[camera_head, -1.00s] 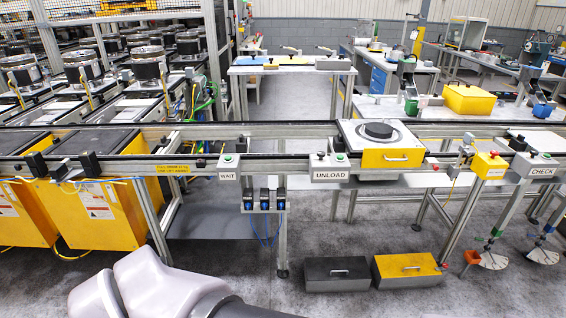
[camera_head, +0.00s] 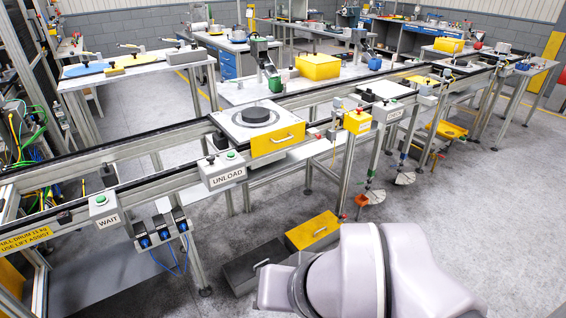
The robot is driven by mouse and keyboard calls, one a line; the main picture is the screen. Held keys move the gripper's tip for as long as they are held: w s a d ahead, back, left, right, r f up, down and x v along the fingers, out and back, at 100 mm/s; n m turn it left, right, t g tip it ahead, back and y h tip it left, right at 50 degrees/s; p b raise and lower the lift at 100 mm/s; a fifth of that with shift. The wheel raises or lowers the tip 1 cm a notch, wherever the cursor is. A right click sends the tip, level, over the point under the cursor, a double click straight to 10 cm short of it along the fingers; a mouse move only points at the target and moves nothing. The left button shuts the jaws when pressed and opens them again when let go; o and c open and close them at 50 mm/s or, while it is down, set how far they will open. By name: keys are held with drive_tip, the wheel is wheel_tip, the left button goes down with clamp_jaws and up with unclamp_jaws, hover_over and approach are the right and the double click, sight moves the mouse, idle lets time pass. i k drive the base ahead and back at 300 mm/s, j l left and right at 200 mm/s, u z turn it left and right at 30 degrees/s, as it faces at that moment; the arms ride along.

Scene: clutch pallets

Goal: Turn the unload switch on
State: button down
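The unload switch box (camera_head: 222,170) is a grey box labelled UNLOAD on the front rail of the conveyor, left of centre in the head view. A green button (camera_head: 231,155) and a small black knob (camera_head: 210,160) sit on its top. The knob's setting is too small to read. My gripper is not in view. Only a pale link of my arm shows at the bottom, right of centre, well apart from the switch box.
A yellow-fronted pallet (camera_head: 275,142) with a black disc sits on the conveyor just right of the switch box. A grey WAIT box (camera_head: 105,210) is to its left. A black case (camera_head: 252,266) and a yellow case (camera_head: 312,231) lie on the floor in front. Open floor lies at right.

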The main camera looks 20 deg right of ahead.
sight(210, 158)
drive_tip(key=i+j, duration=0.2)
drive_tip(key=i, duration=0.2)
drive_tip(key=i+j+z, duration=0.15)
drive_tip(key=i, duration=0.3)
drive_tip(key=i+j, duration=0.3)
drive_tip(key=i+z, duration=0.05)
drive_tip(key=i, duration=0.05)
